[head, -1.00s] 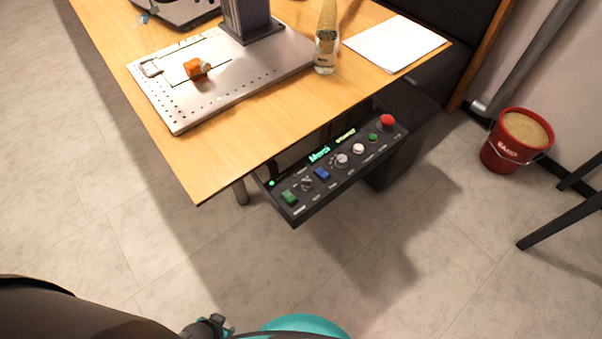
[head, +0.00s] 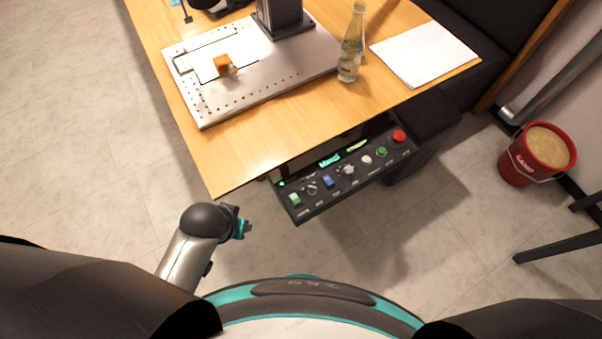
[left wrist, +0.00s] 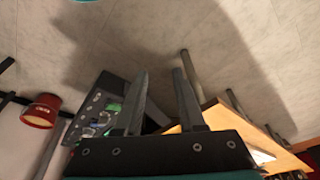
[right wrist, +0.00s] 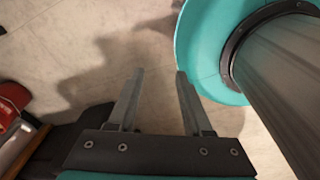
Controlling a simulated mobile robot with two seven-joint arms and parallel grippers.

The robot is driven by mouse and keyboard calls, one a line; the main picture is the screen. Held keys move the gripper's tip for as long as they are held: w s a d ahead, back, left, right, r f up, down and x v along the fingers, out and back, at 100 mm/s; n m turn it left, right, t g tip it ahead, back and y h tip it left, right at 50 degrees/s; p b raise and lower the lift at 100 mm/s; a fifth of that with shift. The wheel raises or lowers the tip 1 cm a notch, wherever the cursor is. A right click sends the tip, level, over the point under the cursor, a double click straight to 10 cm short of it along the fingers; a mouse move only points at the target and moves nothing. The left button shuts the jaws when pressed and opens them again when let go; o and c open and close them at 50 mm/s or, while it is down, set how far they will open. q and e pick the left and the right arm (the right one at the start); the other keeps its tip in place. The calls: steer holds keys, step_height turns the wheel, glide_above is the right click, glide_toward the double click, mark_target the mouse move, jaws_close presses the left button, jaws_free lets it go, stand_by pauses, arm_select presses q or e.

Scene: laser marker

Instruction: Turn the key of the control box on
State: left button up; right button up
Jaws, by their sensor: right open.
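The black control box (head: 318,207) hangs under the table's front edge, its sloped panel facing up. The panel carries green and blue buttons, a red stop button (head: 399,136), a lit display and two silver round switches, one at the left (head: 312,188) and one near the middle (head: 349,169). I cannot tell which holds the key or how it is turned. My left gripper (head: 243,229) is left of the box and apart from it. In the left wrist view its fingers (left wrist: 160,70) are open and empty, with the box behind. My right gripper (right wrist: 160,73) is open and empty over floor.
The wooden table (head: 240,165) overhangs the box. It bears a metal plate (head: 285,80) with an orange block (head: 221,64), a bottle (head: 350,50) and white paper (head: 425,55). A red bucket (head: 515,162) stands at right. Floor before the box is clear.

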arm_select(q)
step_height(320, 180, up, 9)
steer(key=w+d+n+p, duration=0.1)
steer(key=d+p, duration=0.1)
arm_select(e)
step_height(320, 180, up, 5)
steer(key=s+a+p, duration=0.2)
steer(key=p, duration=0.1)
arm_select(q)
step_height(320, 180, up, 2)
steer(key=n+g+h, duration=0.4)
steer(key=n, duration=1.3)
glide_above(313, 187)
steer(key=w+a, duration=0.1)
steer(key=a, duration=0.5)
steer(key=b+x, duration=0.2)
steer(key=x, duration=0.2)
steer(key=b+x, duration=0.2)
steer(key=x, duration=0.3)
steer(key=b+x, duration=0.3)
steer(key=x, duration=0.2)
steer(key=shift+w+d, duration=0.15)
steer(key=shift+d, duration=0.15)
arm_select(e)
step_height(313, 187, down, 6)
steer(key=shift+w+d, duration=0.2)
steer(key=shift+d, duration=0.2)
arm_select(q)
steer(key=shift+c, duration=0.4)
